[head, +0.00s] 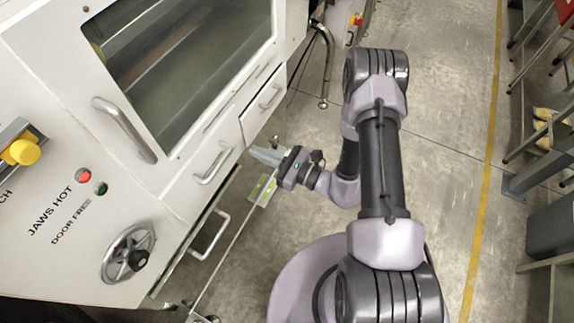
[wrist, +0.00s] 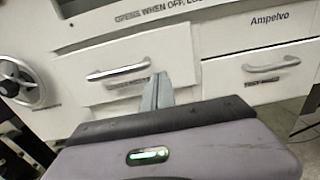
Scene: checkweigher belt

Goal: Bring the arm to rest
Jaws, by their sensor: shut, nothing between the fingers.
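My gripper (head: 266,155) shows in the head view in front of the white machine's lower drawers, pointing left toward them. In the wrist view my gripper (wrist: 158,88) has its two fingers together, with nothing between them. The fingers appear in front of a drawer with a bar handle (wrist: 119,69); whether they touch the drawer front I cannot tell. My arm (head: 378,150) is bent, rising from my base and reaching over to the left.
The white machine (head: 180,185) fills the left, with a window, door handle (head: 124,130), handwheel (head: 128,253) and yellow knob (head: 22,151). A second drawer handle (wrist: 271,64) is to the right. Open floor (head: 440,150) lies right of my arm, with racks (head: 540,130) beyond a yellow line.

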